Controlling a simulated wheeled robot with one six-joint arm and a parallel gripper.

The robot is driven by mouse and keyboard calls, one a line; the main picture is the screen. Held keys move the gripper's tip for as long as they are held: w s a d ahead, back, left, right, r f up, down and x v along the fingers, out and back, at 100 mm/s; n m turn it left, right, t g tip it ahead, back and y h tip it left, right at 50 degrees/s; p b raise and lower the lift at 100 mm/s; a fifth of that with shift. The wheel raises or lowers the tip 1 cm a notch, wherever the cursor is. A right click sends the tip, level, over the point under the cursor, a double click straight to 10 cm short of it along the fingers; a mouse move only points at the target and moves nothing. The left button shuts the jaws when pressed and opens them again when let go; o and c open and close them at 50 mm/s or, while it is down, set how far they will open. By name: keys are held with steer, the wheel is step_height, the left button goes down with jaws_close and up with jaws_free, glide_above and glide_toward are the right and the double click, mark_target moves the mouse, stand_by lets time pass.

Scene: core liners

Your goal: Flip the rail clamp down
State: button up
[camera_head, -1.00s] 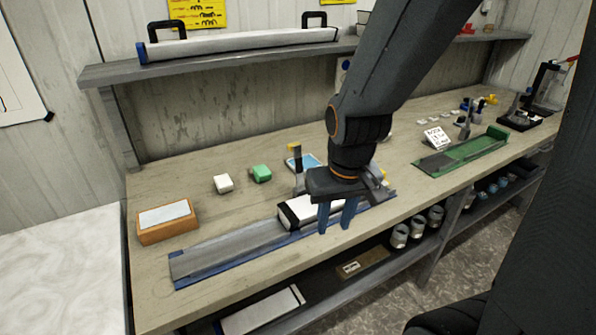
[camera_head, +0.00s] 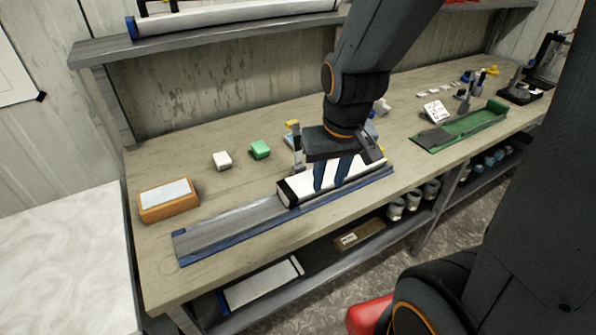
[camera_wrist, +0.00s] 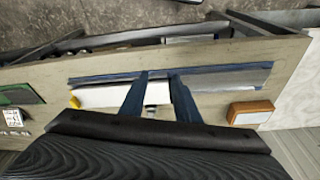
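A blue-edged rail (camera_head: 225,229) lies along the front of the bench. A white core liner (camera_head: 300,190) with a black end band lies in its right part. An upright grey post (camera_head: 297,150) with a yellow top, likely the rail clamp, stands behind the liner, just left of my gripper (camera_head: 332,185).
A green rail (camera_head: 465,130) and a white sign (camera_head: 436,110) stand at the right. A shelf (camera_head: 200,34) runs along the back wall.

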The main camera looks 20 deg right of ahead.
steer(key=shift+f, duration=0.25)
steer(key=c, duration=0.4)
steer(key=shift+g, duration=0.6)
step_height(320, 180, down, 9)
steer(key=b, duration=0.8)
steer(key=shift+r, duration=0.15)
jaws_close()
steer(key=shift+a+r, duration=0.1)
